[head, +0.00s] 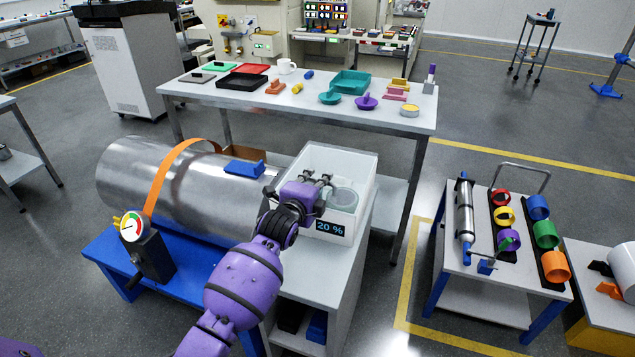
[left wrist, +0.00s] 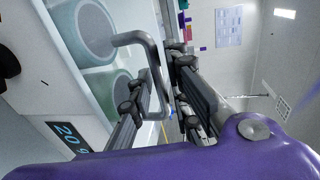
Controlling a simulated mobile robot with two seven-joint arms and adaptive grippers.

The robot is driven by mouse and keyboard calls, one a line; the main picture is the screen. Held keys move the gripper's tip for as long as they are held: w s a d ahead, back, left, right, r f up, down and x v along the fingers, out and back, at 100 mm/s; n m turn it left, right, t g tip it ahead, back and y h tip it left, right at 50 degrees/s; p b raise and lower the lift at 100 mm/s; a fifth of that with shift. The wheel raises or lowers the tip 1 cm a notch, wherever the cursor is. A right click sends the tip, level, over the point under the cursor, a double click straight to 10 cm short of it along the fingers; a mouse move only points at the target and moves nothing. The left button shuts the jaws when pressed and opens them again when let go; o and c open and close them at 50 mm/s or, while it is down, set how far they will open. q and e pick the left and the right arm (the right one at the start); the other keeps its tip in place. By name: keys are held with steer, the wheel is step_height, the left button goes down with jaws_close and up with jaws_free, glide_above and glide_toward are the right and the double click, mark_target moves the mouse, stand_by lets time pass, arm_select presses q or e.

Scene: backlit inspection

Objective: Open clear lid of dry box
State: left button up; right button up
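The dry box (head: 360,211) is a pale, see-through box on a white cabinet, with a dark "20 %" display (head: 330,228) on its front. Round tubs show inside it, also in the left wrist view (left wrist: 95,30). The clear lid is hard to make out; it appears to be down. A grey bent bar handle (left wrist: 154,62) stands out from the box in the left wrist view. My left gripper (head: 321,181) is over the box's front left part. Its fingers (left wrist: 163,82) are apart, with the handle bar close to or between them; contact is unclear. My right gripper is out of view.
A large metal cylinder (head: 160,185) with an orange strap lies left of the box on a blue stand (head: 108,257). A gauge (head: 133,227) stands in front of it. A long table (head: 410,122) with trays and small parts is behind.

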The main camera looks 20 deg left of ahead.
arm_select(q)
steer(key=shift+w, duration=0.25)
jaws_close()
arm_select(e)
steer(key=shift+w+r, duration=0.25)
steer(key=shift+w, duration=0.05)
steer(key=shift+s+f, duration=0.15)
